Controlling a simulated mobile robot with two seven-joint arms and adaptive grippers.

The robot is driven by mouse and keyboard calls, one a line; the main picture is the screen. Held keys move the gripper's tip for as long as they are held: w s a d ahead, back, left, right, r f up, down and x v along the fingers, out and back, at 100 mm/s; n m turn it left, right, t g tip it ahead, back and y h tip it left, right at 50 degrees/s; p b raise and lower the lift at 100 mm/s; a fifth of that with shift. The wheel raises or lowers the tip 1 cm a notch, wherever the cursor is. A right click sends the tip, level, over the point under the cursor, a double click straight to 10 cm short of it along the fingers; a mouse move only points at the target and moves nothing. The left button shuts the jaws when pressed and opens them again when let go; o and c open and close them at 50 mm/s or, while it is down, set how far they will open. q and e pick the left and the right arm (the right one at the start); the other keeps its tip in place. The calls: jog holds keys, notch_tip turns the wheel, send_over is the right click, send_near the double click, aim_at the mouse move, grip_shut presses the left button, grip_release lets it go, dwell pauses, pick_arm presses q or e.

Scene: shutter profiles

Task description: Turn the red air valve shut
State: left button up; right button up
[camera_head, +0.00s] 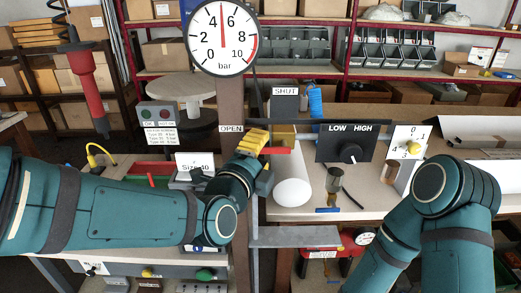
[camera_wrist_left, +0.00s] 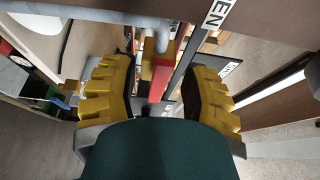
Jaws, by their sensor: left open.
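The air valve has a brass-coloured body (camera_head: 284,134) on a grey pipe, with a red lever (camera_head: 276,151) that runs left toward the OPEN label (camera_head: 231,128). The SHUT label (camera_head: 285,90) is above and behind the valve. My left gripper (camera_head: 254,140), with yellow fingers, is at the lever's left end and hides part of it. In the left wrist view the left gripper (camera_wrist_left: 160,92) is open, with one finger on each side of the red lever (camera_wrist_left: 161,76). Contact cannot be told. My right arm is at the right; its gripper is out of view.
A pressure gauge (camera_head: 222,37) on the post reads about 5 bar. A red and grey tool (camera_head: 84,80) hangs at the left.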

pick_arm(q)
jog(key=shift+w+d, duration=0.1)
jog(key=shift+w, duration=0.2)
grip_shut()
jog(key=shift+r, duration=0.1)
